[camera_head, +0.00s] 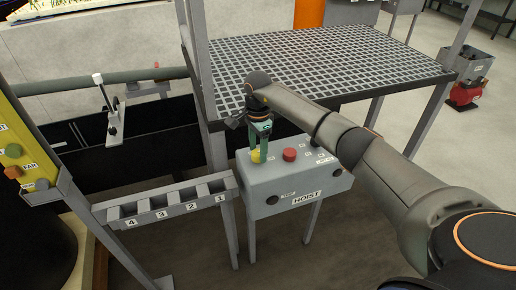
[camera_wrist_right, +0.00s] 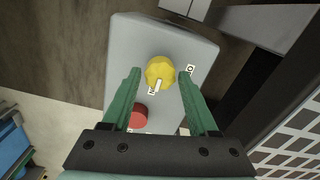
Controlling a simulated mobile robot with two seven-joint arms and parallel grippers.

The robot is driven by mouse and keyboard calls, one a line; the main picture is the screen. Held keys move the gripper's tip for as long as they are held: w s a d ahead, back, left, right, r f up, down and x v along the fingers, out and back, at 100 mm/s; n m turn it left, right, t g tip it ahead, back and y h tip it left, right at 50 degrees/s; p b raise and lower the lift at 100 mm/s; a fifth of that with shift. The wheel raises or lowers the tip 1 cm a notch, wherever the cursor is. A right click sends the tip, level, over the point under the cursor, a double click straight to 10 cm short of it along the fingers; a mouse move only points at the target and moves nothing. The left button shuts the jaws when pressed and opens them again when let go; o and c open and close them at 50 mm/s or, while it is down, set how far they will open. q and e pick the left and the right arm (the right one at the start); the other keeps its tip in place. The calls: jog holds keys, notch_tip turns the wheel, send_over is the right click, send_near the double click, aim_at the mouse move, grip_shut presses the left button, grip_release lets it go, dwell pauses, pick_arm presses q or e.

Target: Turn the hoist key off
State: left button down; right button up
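The grey hoist box (camera_head: 290,183), labelled HOIST, stands on legs beside the grating platform. On its top are a yellow knob (camera_head: 256,156), which I take as the hoist key, and a red button (camera_head: 289,154). In the right wrist view the yellow knob (camera_wrist_right: 160,71) has a white pointer towards a partly covered label on the red button's side; another label sits to its right. My right gripper (camera_head: 260,140) points down at the knob. Its green fingers (camera_wrist_right: 159,74) are open, one on each side of the knob with gaps; contact is not visible. My left gripper is not in view.
A rack with numbered slots (camera_head: 165,203) adjoins the box on the left. A raised grating platform (camera_head: 330,60) lies behind it. A yellow panel with buttons (camera_head: 22,150) stands at the far left. A red item (camera_head: 465,93) is on the floor at back right.

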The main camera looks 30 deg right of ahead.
grip_shut()
jog(key=shift+m, duration=0.3)
jog(key=m, duration=0.3)
jog(key=shift+m, duration=0.3)
jog(key=m+p, duration=0.1)
jog(key=m, duration=0.3)
jog(key=shift+r+m, duration=0.1)
jog(key=shift+m, duration=0.2)
jog(key=m+p, duration=0.1)
jog(key=m, duration=0.3)
jog(key=shift+s, duration=0.1)
jog(key=m+p, duration=0.1)
jog(key=m, duration=0.4)
dwell(0.4)
